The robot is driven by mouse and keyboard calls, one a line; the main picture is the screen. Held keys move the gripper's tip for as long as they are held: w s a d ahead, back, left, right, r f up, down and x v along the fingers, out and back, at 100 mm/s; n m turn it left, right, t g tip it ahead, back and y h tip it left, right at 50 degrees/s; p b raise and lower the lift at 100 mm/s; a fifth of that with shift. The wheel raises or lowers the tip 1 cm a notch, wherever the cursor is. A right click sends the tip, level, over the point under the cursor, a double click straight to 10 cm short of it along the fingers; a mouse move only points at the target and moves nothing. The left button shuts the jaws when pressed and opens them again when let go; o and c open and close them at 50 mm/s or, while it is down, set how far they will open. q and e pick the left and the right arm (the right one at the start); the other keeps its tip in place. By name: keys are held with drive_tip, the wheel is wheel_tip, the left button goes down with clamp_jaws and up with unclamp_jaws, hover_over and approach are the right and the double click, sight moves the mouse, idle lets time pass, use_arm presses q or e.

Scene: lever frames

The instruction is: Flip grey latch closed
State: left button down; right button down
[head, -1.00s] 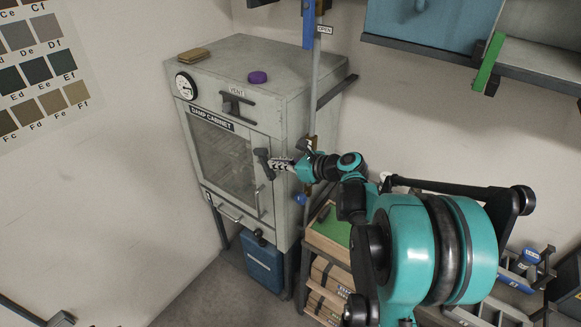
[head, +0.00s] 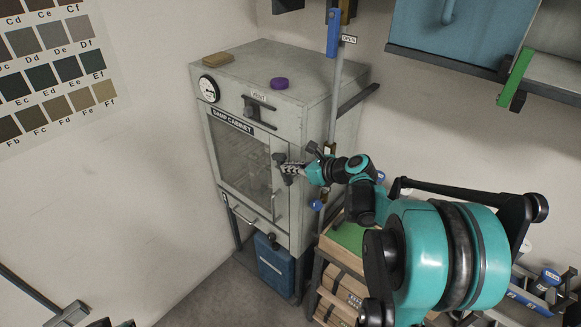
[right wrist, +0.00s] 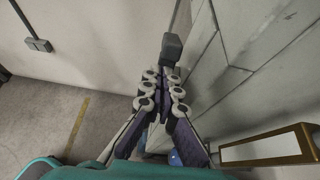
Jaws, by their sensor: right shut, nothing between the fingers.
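The grey latch (head: 279,158) is a dark grey handle on the right side of the front of the damp cabinet (head: 300,95), beside the glass door. It hangs down with a slight tilt. My right gripper (head: 287,169) is shut and empty, its fingertips at the latch and partly covering it. In the right wrist view the latch's dark end (right wrist: 172,48) sits just beyond the closed fingertips (right wrist: 163,82). I cannot tell if they touch. The cabinet door looks closed against the frame. My left gripper does not show clearly.
A vent handle (head: 252,112), a gauge (head: 208,88) and a purple knob (head: 280,84) are on the cabinet. A vertical pole with a blue handle (head: 333,35) stands at its right side. A shelf with boxes (head: 345,285) is below my right arm.

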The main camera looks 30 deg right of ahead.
sight(282, 163)
drive_tip(key=shift+w+r, duration=0.1)
drive_tip(key=g+p, duration=0.1)
drive_tip(key=w+g+h+p, duration=0.1)
drive_tip(key=p, duration=0.1)
drive_tip(key=shift+w+a+r, duration=0.15)
drive_tip(key=shift+a, duration=0.2)
drive_tip(key=shift+w+a+g+p, duration=0.15)
drive_tip(key=shift+w+g+p, duration=0.2)
drive_tip(key=shift+g, duration=0.35)
drive_tip(key=shift+w+a+f+h, duration=0.1)
drive_tip(key=shift+w+f+h, duration=0.2)
drive_tip(key=shift+w+f, duration=0.05)
drive_tip(key=shift+w, duration=0.1)
